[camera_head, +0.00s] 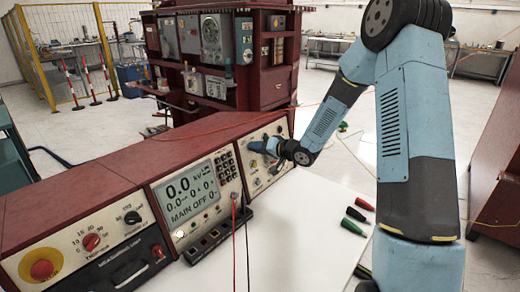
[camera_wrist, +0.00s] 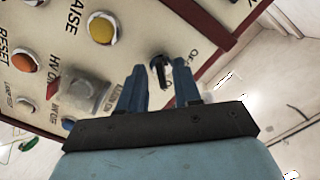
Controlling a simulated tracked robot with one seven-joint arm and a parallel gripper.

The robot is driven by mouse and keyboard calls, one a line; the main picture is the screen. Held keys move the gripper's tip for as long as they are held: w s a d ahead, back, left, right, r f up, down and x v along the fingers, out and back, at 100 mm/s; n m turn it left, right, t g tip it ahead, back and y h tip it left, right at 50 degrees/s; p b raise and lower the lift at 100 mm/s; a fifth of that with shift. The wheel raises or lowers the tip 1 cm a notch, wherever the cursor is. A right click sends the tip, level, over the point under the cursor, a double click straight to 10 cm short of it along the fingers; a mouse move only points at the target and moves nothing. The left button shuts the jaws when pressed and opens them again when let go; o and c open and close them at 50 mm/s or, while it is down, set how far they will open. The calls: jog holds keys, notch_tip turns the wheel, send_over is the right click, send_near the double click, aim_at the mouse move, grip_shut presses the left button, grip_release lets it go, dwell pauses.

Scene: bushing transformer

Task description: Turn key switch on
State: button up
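The black key switch (camera_wrist: 157,66) sits on the cream panel near its edge, beside lettering that starts with "O". In the wrist view it appears between the two blue fingers of my gripper (camera_wrist: 160,84). The fingers are apart, with space on both sides of the key. I cannot tell whether the fingertips reach around it in depth. In the head view my gripper (camera_head: 264,147) is at the right end of the console's panel and hides the key switch. The console display (camera_head: 188,196) reads "0.0 kV" and "MAIN OFF".
Near the key are a yellow button (camera_wrist: 102,29), an orange button (camera_wrist: 25,61) and a clear cover (camera_wrist: 85,88). A red emergency knob (camera_head: 42,269) is at the left. Cables hang from the console. Red, green and black clips (camera_head: 355,214) lie on the white tabletop (camera_head: 300,225).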

jog(key=v, duration=1.3)
jog(key=shift+s+d, duration=0.25)
jog(key=shift+d, duration=0.05)
jog(key=shift+r, duration=0.15)
jog(key=s+d+r+h, duration=0.4)
jog(key=d+r+h, duration=0.1)
jog(key=r+h, duration=0.15)
jog(key=s+d+r+h, duration=0.5)
jog(key=r+h, duration=0.1)
jog(key=r, duration=0.1)
jog(key=s+a+r+g, duration=0.1)
jog(key=s+r+g, duration=0.1)
jog(key=s, duration=0.9)
jog(key=s+a+r+g+y, duration=0.1)
jog(key=s+a+r+g, duration=0.1)
jog(key=s, duration=1)
jog(key=shift+s, duration=0.25)
